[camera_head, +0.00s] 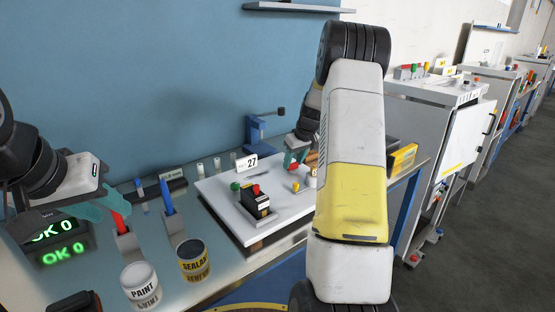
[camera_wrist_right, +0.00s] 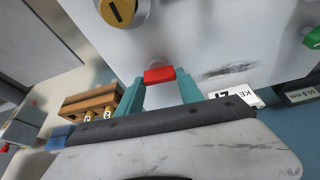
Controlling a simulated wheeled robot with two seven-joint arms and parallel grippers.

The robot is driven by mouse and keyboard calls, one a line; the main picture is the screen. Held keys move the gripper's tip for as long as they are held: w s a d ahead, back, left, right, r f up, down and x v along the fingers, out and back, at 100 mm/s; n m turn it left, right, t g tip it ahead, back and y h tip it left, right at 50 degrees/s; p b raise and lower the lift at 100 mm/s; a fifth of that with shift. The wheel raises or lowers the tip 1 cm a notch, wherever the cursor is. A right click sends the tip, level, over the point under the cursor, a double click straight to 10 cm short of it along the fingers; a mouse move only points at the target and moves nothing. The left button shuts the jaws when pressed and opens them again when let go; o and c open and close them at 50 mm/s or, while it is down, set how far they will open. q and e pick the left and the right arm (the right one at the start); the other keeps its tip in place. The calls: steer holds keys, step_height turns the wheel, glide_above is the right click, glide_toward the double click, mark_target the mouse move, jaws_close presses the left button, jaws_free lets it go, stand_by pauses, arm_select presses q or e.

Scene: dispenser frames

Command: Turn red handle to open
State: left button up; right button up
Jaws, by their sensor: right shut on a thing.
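The red handle (camera_wrist_right: 159,75) shows in the right wrist view, on the white board (camera_wrist_right: 210,40), between the two teal fingertips of my right gripper (camera_wrist_right: 160,88). My right gripper is shut on it. In the head view my right gripper (camera_head: 296,160) is over the far part of the white board (camera_head: 222,190), with a bit of red at its fingertips; my right arm covers part of the board. My left gripper (camera_head: 100,206) hangs at the left with teal fingers, away from the board, by a red-handled tool in a stand. Its finger gap is unclear.
Paint (camera_head: 141,285) and sealant (camera_head: 194,261) cans stand at the front. A blue clamp (camera_head: 257,130) stands behind. A yellow round knob (camera_wrist_right: 120,10) is near the handle.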

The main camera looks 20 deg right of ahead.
steer(key=m, duration=0.1)
steer(key=m+h, duration=0.1)
steer(key=m, duration=0.2)
steer(key=shift+a+h, duration=0.25)
steer(key=shift+h, duration=0.05)
steer(key=m+h, duration=0.1)
steer(key=m, duration=0.3)
steer(key=shift+a+m+g+h, duration=0.1)
steer(key=shift+m+g+h, duration=0.2)
steer(key=shift+h, duration=0.1)
steer(key=m+g+h, duration=0.1)
steer(key=m, duration=0.3)
steer(key=shift+w, duration=0.1)
steer(key=shift+m+g+h, duration=0.5)
steer(key=shift+m+g, duration=0.2)
steer(key=shift+m, duration=1.4)
steer(key=shift+a, duration=0.1)
steer(key=o, duration=1.4)
steer(key=shift+w, duration=0.1)
